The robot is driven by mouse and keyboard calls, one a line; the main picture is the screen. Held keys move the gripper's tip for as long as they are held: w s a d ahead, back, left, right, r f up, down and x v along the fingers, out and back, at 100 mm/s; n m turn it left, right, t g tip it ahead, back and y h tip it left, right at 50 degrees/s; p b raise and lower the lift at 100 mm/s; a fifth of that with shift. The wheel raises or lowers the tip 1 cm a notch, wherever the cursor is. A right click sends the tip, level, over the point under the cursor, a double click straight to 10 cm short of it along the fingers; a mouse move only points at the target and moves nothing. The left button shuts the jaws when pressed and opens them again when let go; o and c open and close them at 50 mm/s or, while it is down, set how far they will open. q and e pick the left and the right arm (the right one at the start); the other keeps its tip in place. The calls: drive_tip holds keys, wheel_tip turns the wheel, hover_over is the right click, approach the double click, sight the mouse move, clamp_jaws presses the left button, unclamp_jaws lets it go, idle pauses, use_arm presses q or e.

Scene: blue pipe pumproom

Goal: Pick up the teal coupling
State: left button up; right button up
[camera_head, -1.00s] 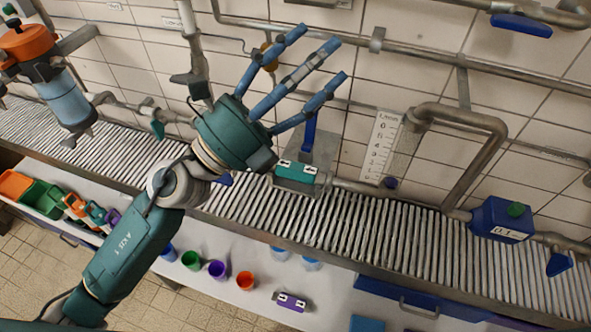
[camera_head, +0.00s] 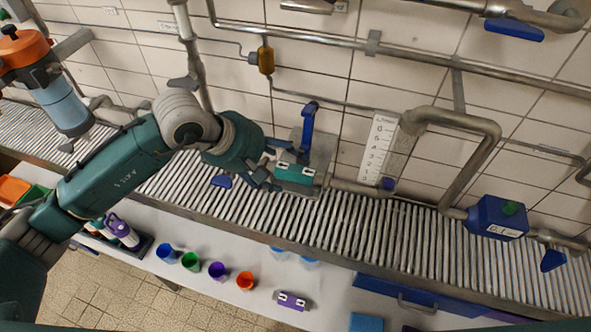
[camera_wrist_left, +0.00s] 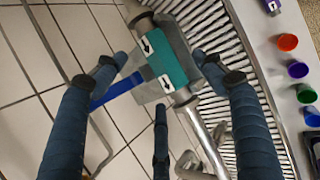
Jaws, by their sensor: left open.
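The teal coupling (camera_head: 297,174) is a block with white arrow labels, in line with the metal pipe above the roller conveyor. In the left wrist view the teal coupling (camera_wrist_left: 170,62) lies ahead between my spread fingers, with a grey plate and blue lever handle behind it. My left gripper (camera_head: 272,168) is open at the left side of the coupling, its fingers partly overlapping it in the head view. In the left wrist view its blue fingers (camera_wrist_left: 160,100) are apart; whether any touches the coupling I cannot tell. My right gripper is not in view.
A blue lever (camera_head: 308,128) stands right behind the coupling. A bent grey pipe (camera_head: 470,115) and a blue valve body (camera_head: 497,217) are to the right. Coloured cups (camera_head: 217,270) and a purple labelled block (camera_head: 291,300) are on the white bench below.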

sight(294, 168)
use_arm(q)
drive_tip(key=shift+w+d+f+p, duration=0.25)
drive_tip(key=shift+d+f+p, duration=0.1)
drive_tip(key=shift+f+p, duration=0.15)
drive_tip(key=p+x, duration=0.1)
drive_tip(key=x, duration=0.2)
drive_tip(key=shift+w+d+f+p, duration=0.15)
drive_tip(key=shift+w+p, duration=0.05)
drive_tip(key=shift+p, duration=0.2)
drive_tip(key=shift+w+d+f, duration=0.15)
drive_tip(key=shift+d+f, duration=0.05)
drive_tip(key=shift+f, duration=0.2)
drive_tip(key=shift+c, duration=0.6)
drive_tip(key=c, duration=1.3)
drive_tip(key=shift+r, duration=0.1)
drive_tip(key=shift+c, duration=0.9)
drive_tip(key=shift+r, duration=0.1)
